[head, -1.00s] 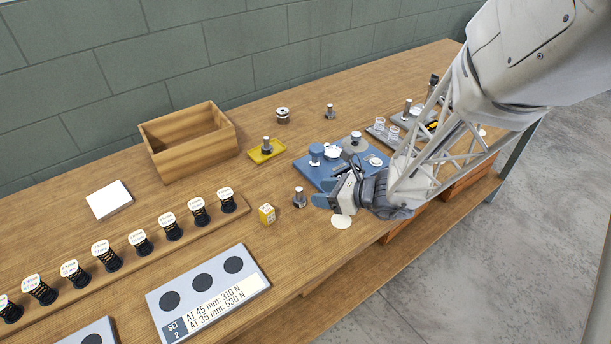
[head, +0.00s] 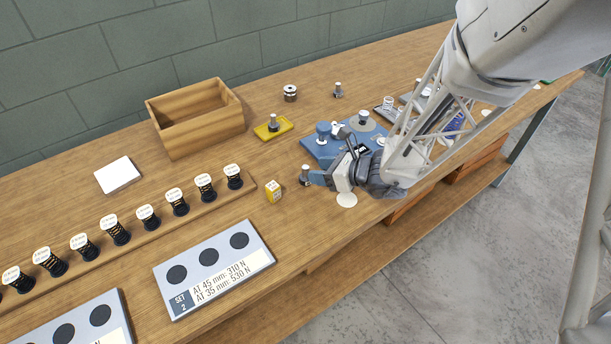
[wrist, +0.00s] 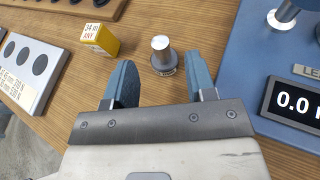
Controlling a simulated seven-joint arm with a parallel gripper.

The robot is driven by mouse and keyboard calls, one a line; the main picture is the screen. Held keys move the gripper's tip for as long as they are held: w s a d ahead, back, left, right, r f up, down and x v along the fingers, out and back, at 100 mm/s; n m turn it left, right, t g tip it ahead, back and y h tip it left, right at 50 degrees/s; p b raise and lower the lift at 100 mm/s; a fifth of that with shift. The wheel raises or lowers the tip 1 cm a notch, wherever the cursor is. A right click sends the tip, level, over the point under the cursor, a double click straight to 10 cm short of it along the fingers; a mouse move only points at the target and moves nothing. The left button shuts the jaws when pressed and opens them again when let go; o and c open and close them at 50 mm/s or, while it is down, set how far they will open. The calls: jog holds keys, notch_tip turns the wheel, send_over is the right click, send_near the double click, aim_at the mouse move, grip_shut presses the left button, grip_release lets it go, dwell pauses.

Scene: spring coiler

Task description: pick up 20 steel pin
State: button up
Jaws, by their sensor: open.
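A short steel pin with a bright round top and a dark collar (head: 305,174) stands upright on the bench. It also shows in the wrist view (wrist: 161,52). No number on it is readable. My gripper (head: 317,178) is open beside it, low over the bench. In the wrist view my gripper's blue fingers (wrist: 159,62) are spread, with the pin at the mouth between their tips, nothing held. Similar pins stand on a yellow plate (head: 273,122) and on the bench behind (head: 338,90).
A yellow printed block (head: 273,191) stands left of the pin. A blue tester with a display (wrist: 295,100) stands close right. A white disc (head: 347,201) lies under my wrist. A spring rack (head: 210,198), hole plate (head: 257,261) and wooden box (head: 196,135) are to the left.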

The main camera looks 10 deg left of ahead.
aim_at(305, 166)
dwell(0.3)
jog(key=shift+x, duration=2.55)
jog(key=shift+r, duration=0.1)
grip_shut()
jog(key=shift+r, duration=0.2)
jog(key=shift+r, duration=0.9)
jog(key=shift+s+d+r, duration=0.1)
jog(key=shift+s+r, duration=0.15)
jog(key=shift+r, duration=0.5)
jog(key=s+d, duration=0.2)
jog(key=s, duration=0.2)
jog(key=s+d+r, duration=0.1)
jog(key=s+d, duration=0.2)
jog(key=s, duration=0.2)
jog(key=s+d, duration=0.2)
jog(key=s, duration=0.2)
jog(key=shift+s+d+r, duration=0.15)
jog(key=shift+s, duration=0.1)
